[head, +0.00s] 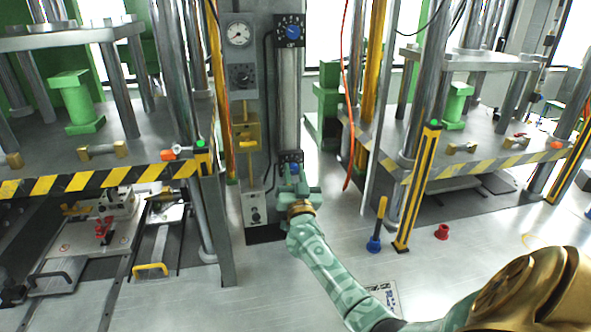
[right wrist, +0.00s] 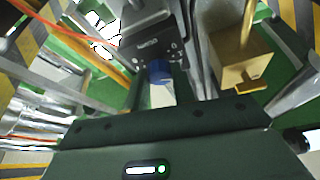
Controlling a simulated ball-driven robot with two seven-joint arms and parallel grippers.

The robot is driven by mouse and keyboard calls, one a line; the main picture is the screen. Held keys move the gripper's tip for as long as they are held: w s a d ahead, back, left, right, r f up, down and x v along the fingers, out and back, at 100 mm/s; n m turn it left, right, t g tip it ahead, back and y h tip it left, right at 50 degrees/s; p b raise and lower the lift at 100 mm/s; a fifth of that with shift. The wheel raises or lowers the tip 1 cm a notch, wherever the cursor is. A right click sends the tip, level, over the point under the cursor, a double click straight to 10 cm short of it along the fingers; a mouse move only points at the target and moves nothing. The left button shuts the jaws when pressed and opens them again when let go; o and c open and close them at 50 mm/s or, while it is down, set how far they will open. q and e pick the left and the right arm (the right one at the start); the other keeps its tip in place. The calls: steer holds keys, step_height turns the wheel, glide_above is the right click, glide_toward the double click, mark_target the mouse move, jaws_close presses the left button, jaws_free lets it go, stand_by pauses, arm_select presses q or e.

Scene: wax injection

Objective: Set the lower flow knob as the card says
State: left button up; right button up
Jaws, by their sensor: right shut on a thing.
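The lower flow knob is blue and sits on a dark plate below the clear vertical tube. In the right wrist view the lower flow knob (right wrist: 160,71) shows between my fingers, under a grey block with a dark face. My right gripper (head: 292,174) reaches this plate (head: 290,157) from below in the head view and hides most of the knob. My right gripper (right wrist: 160,92) is shut on the knob. An upper blue knob (head: 292,32) with a dial plate is at the top of the same column. My left gripper is not in view. No readable card shows.
A pressure gauge (head: 238,34), a dark dial box (head: 242,76) and a yellow bracket (head: 246,132) are on the column's left. Presses with striped edges (head: 90,180) stand on both sides. A printed sheet (head: 385,296) lies on the floor behind my arm.

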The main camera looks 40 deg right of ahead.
steer(key=m+g+h+p, duration=0.1)
steer(key=m, duration=0.2)
steer(key=m+g+h+p, duration=0.1)
steer(key=m+p, duration=0.1)
steer(key=m, duration=0.1)
steer(key=shift+a+r+m+g, duration=0.1)
steer(key=shift+r+m+g, duration=0.05)
steer(key=shift+m+g, duration=0.2)
steer(key=m+g+p, duration=0.2)
steer(key=m, duration=0.2)
steer(key=shift+r+m+h, duration=0.1)
steer(key=shift+m+h, duration=0.15)
steer(key=shift+h, duration=0.15)
steer(key=m+g+p, duration=0.1)
steer(key=m+p, duration=0.2)
steer(key=m, duration=0.1)
steer(key=shift+g, duration=0.35)
steer(key=shift+m+g+p, duration=0.3)
steer(key=shift+m+p, duration=0.35)
steer(key=shift+m, duration=0.45)
steer(key=shift+y, duration=0.3)
steer(key=o, duration=1)
steer(key=shift+a, duration=0.1)
